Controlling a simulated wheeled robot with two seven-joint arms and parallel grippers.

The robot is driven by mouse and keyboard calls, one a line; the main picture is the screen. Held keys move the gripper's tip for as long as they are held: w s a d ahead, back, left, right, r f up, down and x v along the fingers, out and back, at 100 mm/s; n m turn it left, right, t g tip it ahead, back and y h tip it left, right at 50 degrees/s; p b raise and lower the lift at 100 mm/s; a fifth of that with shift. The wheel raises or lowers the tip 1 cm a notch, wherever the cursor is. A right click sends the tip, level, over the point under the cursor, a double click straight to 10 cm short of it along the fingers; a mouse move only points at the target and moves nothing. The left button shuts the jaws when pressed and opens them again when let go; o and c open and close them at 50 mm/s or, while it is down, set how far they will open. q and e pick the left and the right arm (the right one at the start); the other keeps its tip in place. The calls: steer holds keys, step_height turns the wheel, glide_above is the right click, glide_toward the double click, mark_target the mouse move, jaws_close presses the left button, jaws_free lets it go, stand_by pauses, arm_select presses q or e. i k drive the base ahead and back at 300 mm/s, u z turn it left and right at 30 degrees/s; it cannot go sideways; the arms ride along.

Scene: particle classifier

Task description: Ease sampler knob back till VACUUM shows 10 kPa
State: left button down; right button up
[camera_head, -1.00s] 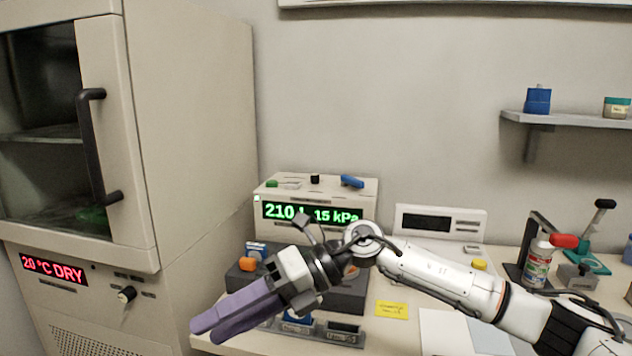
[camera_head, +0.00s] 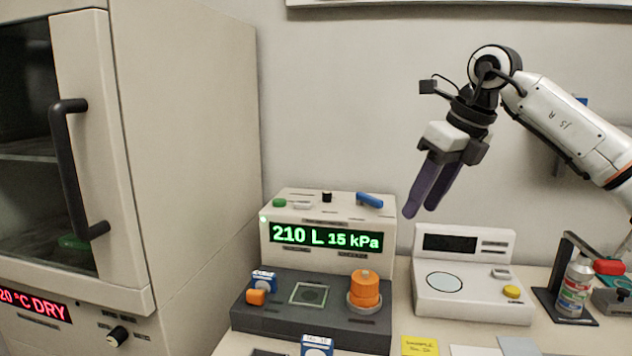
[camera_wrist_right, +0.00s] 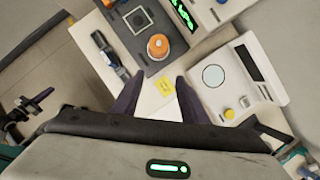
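The sampler (camera_head: 400,205) shows 210 L and 15 kPa in green on its display (camera_head: 326,237). Its dark base (camera_head: 310,328) carries a large orange stepped knob (camera_head: 365,288) on a grey ring at the right and a small orange knob (camera_head: 256,297) at the left. The large knob also shows in the right wrist view (camera_wrist_right: 158,46). My right gripper (camera_head: 422,210) is open and empty, fingers downward, raised above and right of the large knob. In the wrist view its purple fingers (camera_wrist_right: 160,77) stand apart. A dark part with purple, seemingly my left gripper (camera_wrist_right: 36,102), shows at the left; its opening is unclear.
A beige cabinet (camera_head: 190,150) with a black handle stands at the left. A white instrument (camera_head: 464,293) with a round plate sits right of the sampler. A yellow note (camera_head: 420,346) lies in front. A bottle stand (camera_head: 572,290) is further right. Open air surrounds the raised gripper.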

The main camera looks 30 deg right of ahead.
mark_target(327, 195)
steer(key=i, duration=1.1)
